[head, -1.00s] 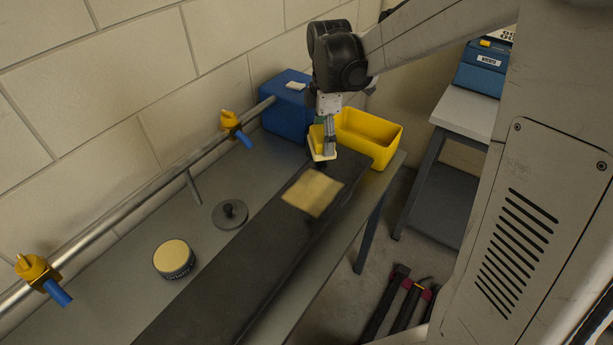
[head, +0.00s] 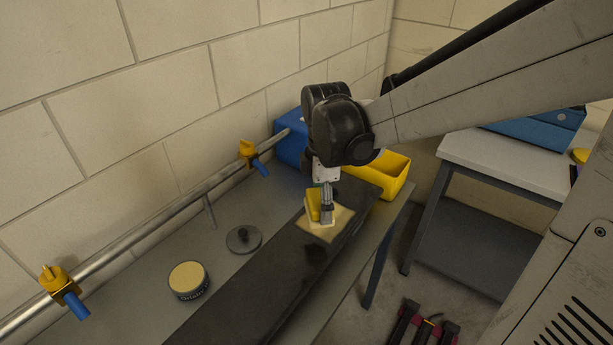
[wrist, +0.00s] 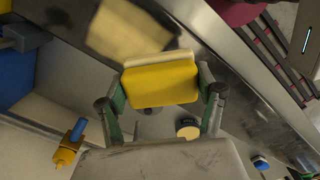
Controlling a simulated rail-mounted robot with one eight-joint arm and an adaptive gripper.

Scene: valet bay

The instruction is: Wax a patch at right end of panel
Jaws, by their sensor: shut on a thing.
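My gripper (head: 326,207) is shut on a yellow applicator (wrist: 160,84) with a pale foam pad (wrist: 158,58). The applicator also shows in the head view (head: 313,204), at the pale yellow wax patch (head: 340,220). The patch lies near the far right end of the long dark panel (head: 270,295) and also shows in the wrist view (wrist: 118,30). I cannot tell whether the pad touches the panel. An open wax tin (head: 188,279) stands left of the panel, also seen in the wrist view (wrist: 187,128). Its grey lid (head: 243,239) lies behind it.
A yellow bin (head: 392,176) and a blue box (head: 291,138) stand at the bench's far end. A rail with yellow-and-blue clamps (head: 62,290) runs along the wall. A side table (head: 515,160) stands right, across a gap. The grey bench (head: 215,240) has free room around the tin.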

